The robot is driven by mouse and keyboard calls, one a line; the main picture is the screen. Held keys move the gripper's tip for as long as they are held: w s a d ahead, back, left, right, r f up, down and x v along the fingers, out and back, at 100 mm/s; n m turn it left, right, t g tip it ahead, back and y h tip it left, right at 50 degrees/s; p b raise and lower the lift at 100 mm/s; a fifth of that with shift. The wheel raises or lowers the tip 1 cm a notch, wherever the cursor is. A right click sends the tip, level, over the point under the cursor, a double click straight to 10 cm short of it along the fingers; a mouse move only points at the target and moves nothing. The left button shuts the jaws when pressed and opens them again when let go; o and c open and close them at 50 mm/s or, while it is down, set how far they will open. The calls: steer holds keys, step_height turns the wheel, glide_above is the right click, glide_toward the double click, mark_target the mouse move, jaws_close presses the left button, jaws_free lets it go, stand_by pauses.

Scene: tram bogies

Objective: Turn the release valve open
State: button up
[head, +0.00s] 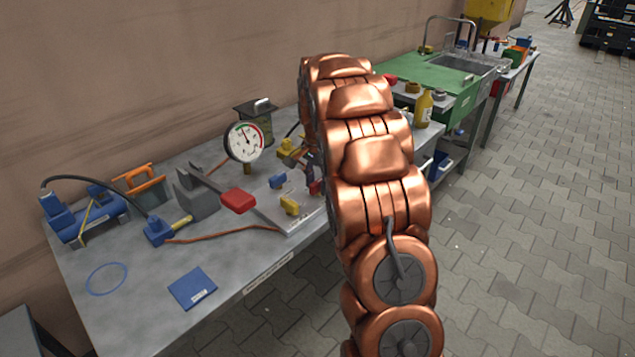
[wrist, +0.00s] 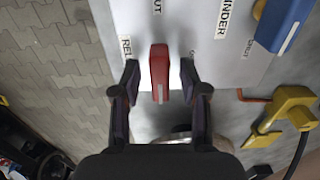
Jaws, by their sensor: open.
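A red valve handle (wrist: 159,72) stands on a pale panel (wrist: 205,60) in the wrist view, beside a label whose visible letters read "REL". My gripper (wrist: 160,80) is open, with one dark finger on each side of the red handle. A gap shows between the handle and each finger. In the head view, a small red part (head: 314,187) shows at the panel's (head: 268,211) right side, next to my arm. My arm hides much of that area, and the fingers are hard to make out there.
On the panel are a blue handle (head: 277,181) and a yellow handle (head: 290,206). A pressure gauge (head: 247,141) stands behind, and a red-ended lever (head: 238,200) reaches toward the panel. A blue pump (head: 80,215) and blue booklet (head: 193,288) are on the bench (head: 140,325).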

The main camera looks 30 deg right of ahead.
jaws_close()
stand_by(0.3)
steer(key=shift+n, duration=0.4)
steer(key=n, duration=0.8)
steer(key=shift+n, duration=0.3)
steer(key=n, duration=0.8)
steer(key=shift+n, duration=0.4)
jaws_free()
